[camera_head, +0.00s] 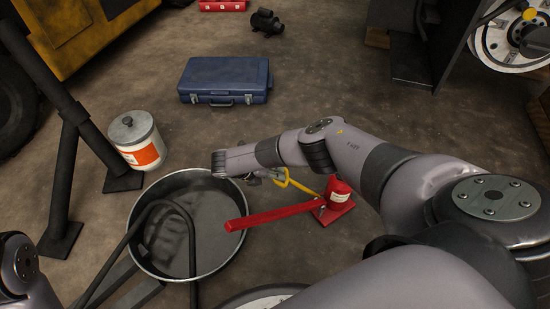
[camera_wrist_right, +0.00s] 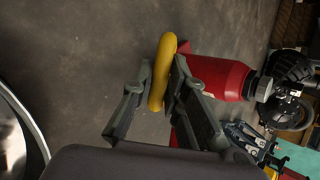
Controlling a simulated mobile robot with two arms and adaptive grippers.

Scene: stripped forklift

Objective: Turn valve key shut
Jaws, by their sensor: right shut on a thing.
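The yellow valve key (camera_head: 299,187), with a rounded handle, is beside a small red jack-like body (camera_head: 340,190). In the right wrist view the yellow handle (camera_wrist_right: 162,68) passes between the two fingers of my right gripper (camera_wrist_right: 160,92), which is shut on it. In the head view my right gripper (camera_head: 272,177) is at the handle's left end, partly hidden by its own arm. How the key joins the red body is too small to tell. My left gripper is not in view; only a link of my left arm shows at the lower left.
A long red bar (camera_head: 270,217) reaches left from the red body over the rim of a round metal pan (camera_head: 138,250). A white and orange bucket (camera_head: 140,150) and black stand (camera_head: 68,170) are left. A blue case (camera_head: 225,78) lies behind, with clear floor around it.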

